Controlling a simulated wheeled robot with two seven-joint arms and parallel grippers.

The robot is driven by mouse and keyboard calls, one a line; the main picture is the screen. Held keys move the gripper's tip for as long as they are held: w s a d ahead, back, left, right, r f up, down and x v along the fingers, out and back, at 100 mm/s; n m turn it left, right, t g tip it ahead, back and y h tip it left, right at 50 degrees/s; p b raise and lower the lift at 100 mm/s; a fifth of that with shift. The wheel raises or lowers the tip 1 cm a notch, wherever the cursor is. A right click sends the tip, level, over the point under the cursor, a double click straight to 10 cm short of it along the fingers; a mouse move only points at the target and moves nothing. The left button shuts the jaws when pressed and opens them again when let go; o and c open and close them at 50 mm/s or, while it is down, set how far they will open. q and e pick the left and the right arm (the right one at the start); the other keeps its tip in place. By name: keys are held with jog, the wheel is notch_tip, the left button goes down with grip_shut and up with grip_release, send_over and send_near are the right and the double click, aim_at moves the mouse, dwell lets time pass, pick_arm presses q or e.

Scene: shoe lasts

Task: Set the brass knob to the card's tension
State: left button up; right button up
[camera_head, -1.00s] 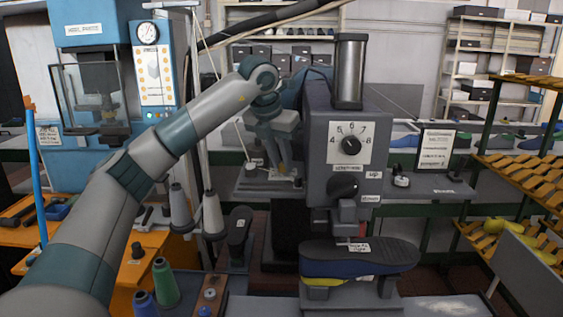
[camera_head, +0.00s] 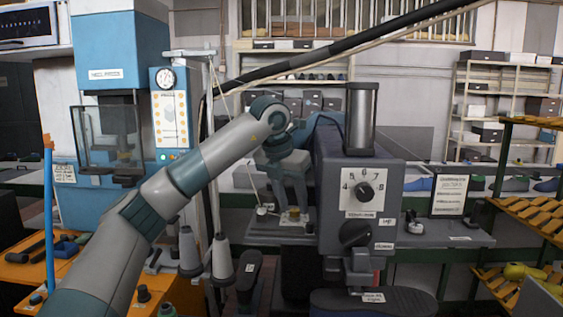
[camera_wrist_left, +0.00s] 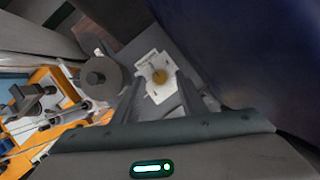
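The brass knob (camera_head: 294,213) stands on a pale plate (camera_head: 298,222) on the machine's left-hand ledge. In the left wrist view, the knob (camera_wrist_left: 159,77) and plate (camera_wrist_left: 151,62) show between and beyond the two fingers. My left gripper (camera_head: 292,203) is open above the knob, with a finger on either side in the picture; I cannot tell whether either touches it. A framed card (camera_head: 449,195) stands on the right-hand shelf; its text is too small to read. A numbered dial (camera_head: 365,190) is on the machine's front. My right gripper is out of view.
The grey machine body (camera_head: 330,190) rises close to the right of my left gripper. White thread cones (camera_head: 221,260) and a thin pole stand at left. A blue press (camera_head: 108,50) stands behind. Wooden racks (camera_head: 535,215) fill the right side.

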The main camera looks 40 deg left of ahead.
pick_arm(q)
jog(key=b+v, duration=0.1)
jog(key=v, duration=0.3)
jog(key=shift+s+r, duration=0.1)
jog(key=shift+r, duration=0.05)
jog(key=v, duration=1.1)
jog(key=shift+r, duration=0.2)
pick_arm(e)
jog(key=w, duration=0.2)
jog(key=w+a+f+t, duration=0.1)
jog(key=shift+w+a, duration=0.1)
pick_arm(q)
jog(key=shift+s, duration=0.1)
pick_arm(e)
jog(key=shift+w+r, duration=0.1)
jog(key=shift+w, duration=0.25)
